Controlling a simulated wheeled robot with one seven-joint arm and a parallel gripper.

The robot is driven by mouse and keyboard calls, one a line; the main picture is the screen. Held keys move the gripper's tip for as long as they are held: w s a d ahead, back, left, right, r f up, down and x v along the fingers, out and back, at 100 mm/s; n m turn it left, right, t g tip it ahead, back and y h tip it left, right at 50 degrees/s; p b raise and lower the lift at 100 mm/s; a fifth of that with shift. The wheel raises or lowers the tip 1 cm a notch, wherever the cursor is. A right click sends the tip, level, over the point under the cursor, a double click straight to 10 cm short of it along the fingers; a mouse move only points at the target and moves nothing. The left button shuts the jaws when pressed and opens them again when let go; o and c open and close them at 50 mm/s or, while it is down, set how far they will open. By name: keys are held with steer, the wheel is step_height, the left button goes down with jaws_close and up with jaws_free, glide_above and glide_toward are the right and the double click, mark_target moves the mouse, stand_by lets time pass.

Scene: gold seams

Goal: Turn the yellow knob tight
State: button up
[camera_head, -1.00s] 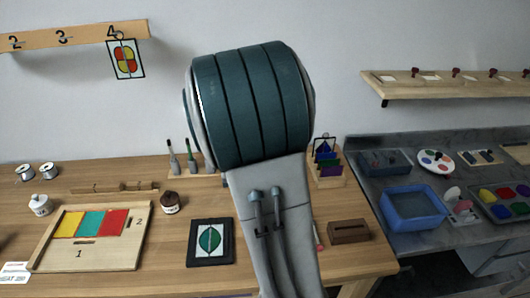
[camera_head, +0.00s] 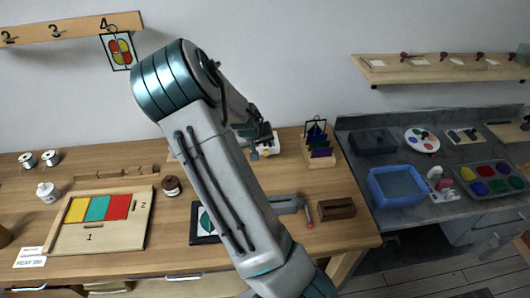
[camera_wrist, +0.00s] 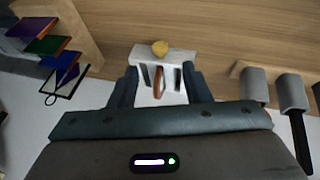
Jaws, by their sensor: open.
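The yellow knob (camera_wrist: 160,48) sits at the top of a pale block (camera_wrist: 178,56) in the wrist view. Below the knob, dark upright pieces and a brown-orange piece (camera_wrist: 157,80) show between my fingers. My gripper (camera_wrist: 161,78) is open, one finger on each side of the block's front, with the knob beyond the fingertips. I cannot tell whether the fingers touch the block. In the head view the pale block (camera_head: 269,150) stands at the back of the wooden table, partly hidden by my gripper (camera_head: 262,146).
A wooden rack with coloured cards (camera_head: 318,157) stands right of the block. Grey-handled tools (camera_wrist: 254,86) lie on the other side in the wrist view. A brown slotted box (camera_head: 337,209) and a framed leaf picture (camera_head: 201,238) lie nearer the front.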

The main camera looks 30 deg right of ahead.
mark_target(266, 154)
steer(key=x, duration=0.8)
steer(key=shift+p, duration=0.3)
jaws_close()
